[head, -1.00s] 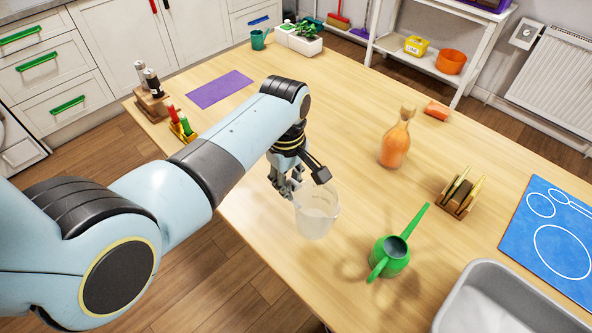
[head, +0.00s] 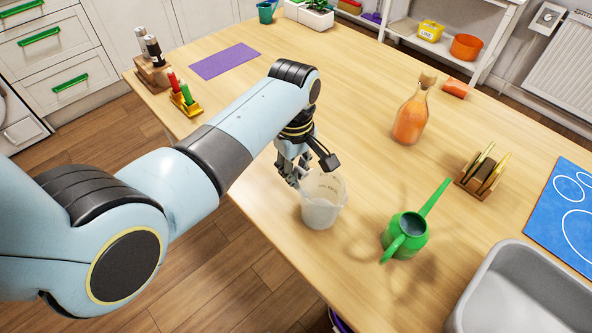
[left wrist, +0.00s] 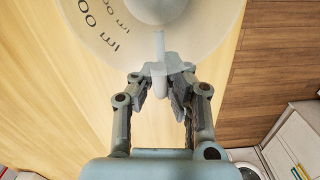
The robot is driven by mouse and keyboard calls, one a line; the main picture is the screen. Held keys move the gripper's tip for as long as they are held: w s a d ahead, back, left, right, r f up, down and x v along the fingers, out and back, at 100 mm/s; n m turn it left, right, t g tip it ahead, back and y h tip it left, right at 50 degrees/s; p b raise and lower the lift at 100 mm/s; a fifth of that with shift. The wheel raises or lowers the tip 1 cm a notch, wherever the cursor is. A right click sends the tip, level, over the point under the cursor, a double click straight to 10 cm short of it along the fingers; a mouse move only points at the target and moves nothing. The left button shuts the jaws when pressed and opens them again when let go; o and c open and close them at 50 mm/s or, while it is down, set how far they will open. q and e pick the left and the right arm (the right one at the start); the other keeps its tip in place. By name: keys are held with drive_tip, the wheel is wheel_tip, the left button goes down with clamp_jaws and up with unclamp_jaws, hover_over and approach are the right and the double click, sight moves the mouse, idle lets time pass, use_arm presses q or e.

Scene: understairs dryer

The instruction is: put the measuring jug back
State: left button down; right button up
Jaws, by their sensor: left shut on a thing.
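The measuring jug (head: 322,207) is clear and cup-shaped with dark markings. It is upright near the front edge of the wooden table; I cannot tell whether it touches the top. My left gripper (head: 293,178) is at its left side, shut on its handle. In the left wrist view the jug (left wrist: 190,38) fills the top, with "100 ml" lettering, and the fingers (left wrist: 163,88) close around the handle. My right gripper is not in view.
A green watering can (head: 408,238) stands right of the jug, close by. A grey basin (head: 490,290), a blue mat (head: 570,215), an orange bottle (head: 411,118) and a wooden rack (head: 482,172) are further right. A purple mat (head: 224,61) lies bare at the far left.

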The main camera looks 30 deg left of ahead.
use_arm(q)
drive_tip(key=shift+f+b, duration=0.35)
drive_tip(key=shift+f, duration=0.25)
drive_tip(key=c, duration=1.3)
unclamp_jaws()
drive_tip(key=shift+c, duration=0.2)
